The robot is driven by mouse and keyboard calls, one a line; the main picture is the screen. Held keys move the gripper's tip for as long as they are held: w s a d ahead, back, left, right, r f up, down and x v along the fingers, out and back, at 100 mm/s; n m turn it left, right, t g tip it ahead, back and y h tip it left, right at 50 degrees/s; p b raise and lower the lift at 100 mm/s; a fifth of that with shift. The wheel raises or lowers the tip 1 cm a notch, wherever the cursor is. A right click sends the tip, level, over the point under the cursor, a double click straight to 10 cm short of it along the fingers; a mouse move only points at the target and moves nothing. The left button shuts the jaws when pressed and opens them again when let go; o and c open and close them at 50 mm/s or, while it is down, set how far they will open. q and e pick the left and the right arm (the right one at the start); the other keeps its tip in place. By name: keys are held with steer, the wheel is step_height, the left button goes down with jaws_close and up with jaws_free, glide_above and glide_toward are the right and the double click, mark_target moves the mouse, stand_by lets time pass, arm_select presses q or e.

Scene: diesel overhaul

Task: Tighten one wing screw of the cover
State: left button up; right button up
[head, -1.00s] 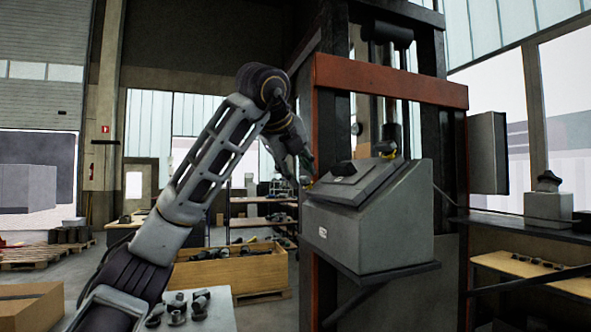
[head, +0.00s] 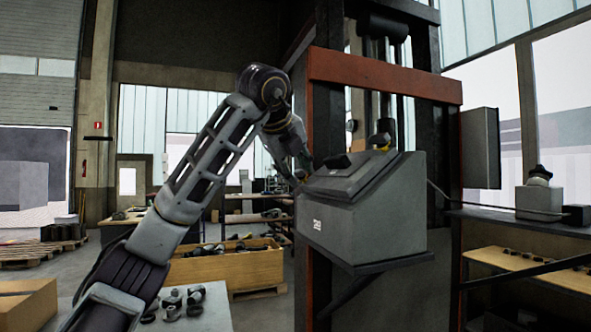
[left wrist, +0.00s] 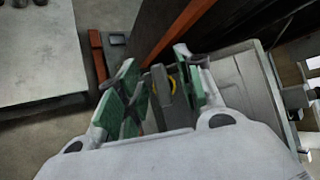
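The grey box (head: 365,220) with a sloped cover (head: 345,182) stands on a bracket at the press frame. A small yellow-marked part (head: 382,145) shows at the cover's far right corner. My left gripper (head: 303,175) is at the cover's left edge, and its fingertips are small and partly merged with the box edge there. In the left wrist view, the left gripper (left wrist: 160,90) has its green-padded fingers apart. A grey part with a yellow ring (left wrist: 172,86) shows between them; whether the pads touch it I cannot tell. My right gripper is out of view.
The orange-red press beam (head: 385,76) and dark posts stand close behind the box. A wooden crate (head: 225,268) of parts and a pale table (head: 205,308) with several dark parts lie low on the left. A shelf (head: 530,262) stands at the right.

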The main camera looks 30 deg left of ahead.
arm_select(q)
jaws_close()
steer(key=shift+f+m+t+h+b, duration=0.1)
steer(key=shift+m+t+h+b, duration=0.45)
steer(key=shift+m+b, duration=0.45)
steer(key=shift+m+t+h+b, duration=0.35)
steer(key=shift+m+h, duration=0.1)
steer(key=shift+m, duration=0.95)
